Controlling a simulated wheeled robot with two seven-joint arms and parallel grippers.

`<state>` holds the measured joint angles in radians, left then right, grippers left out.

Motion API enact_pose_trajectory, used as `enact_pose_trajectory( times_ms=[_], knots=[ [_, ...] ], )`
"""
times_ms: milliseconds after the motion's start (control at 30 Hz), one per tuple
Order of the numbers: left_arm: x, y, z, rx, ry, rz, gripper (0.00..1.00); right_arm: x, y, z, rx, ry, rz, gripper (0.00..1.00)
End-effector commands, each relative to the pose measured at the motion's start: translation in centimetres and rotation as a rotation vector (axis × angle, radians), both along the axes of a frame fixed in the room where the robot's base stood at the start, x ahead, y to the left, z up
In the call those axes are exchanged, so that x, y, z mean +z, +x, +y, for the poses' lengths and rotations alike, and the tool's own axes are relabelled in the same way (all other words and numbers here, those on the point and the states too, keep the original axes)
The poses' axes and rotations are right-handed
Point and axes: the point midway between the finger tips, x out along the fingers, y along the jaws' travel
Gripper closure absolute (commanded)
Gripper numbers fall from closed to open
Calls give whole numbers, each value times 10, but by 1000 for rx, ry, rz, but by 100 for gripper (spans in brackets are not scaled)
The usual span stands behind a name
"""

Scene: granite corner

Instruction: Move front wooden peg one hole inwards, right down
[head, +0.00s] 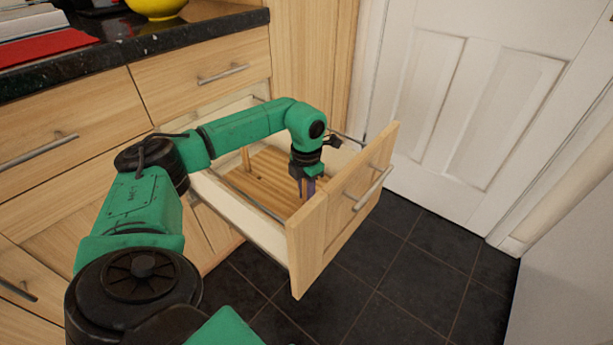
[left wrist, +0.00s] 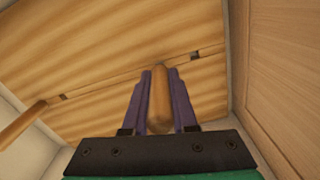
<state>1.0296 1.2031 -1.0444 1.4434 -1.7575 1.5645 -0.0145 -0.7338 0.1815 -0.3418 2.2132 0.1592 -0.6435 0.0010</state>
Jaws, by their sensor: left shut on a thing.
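The front wooden peg (left wrist: 158,100) is between the purple fingers of my left gripper (left wrist: 160,98) in the left wrist view, and the gripper is shut on it. In the head view my left gripper (head: 308,187) points down inside the open drawer, close to its front panel, and mostly hides this peg. The wooden pegboard (head: 262,188) lies in the drawer; in the left wrist view the board (left wrist: 110,50) shows a groove line with dark holes, one (left wrist: 195,55) to the right of the held peg. Another wooden peg (head: 246,158) stands farther back; it also shows at left (left wrist: 22,125). Whether the held peg's lower end is in a hole cannot be told.
The drawer front (head: 335,205) and pale side wall (head: 245,220) stand close around my left gripper. A black countertop (head: 150,40) with a yellow bowl (head: 157,8) is at upper left. A white door (head: 480,90) stands at right. The dark floor is clear.

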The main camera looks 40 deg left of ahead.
Motion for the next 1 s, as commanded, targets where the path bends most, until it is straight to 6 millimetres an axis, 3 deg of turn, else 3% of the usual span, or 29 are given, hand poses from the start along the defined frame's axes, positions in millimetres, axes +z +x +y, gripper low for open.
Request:
enact_pose_trajectory(
  times_ms=[633,667,700,733,1000],
  knots=[
    [-17,0,0,0,0,0,100,-9,0,0,0,0,0,50],
    [-16,0,0,0,0,-1,63,-8,0,0,0,0,0,50],
    [-16,0,0,0,0,-1,47,-8,0,0,0,0,0,50],
    [-16,0,0,0,0,-1,39,-8,0,0,0,0,0,50],
    [-16,0,0,0,0,0,39,-8,0,0,0,0,0,50]
  ],
)
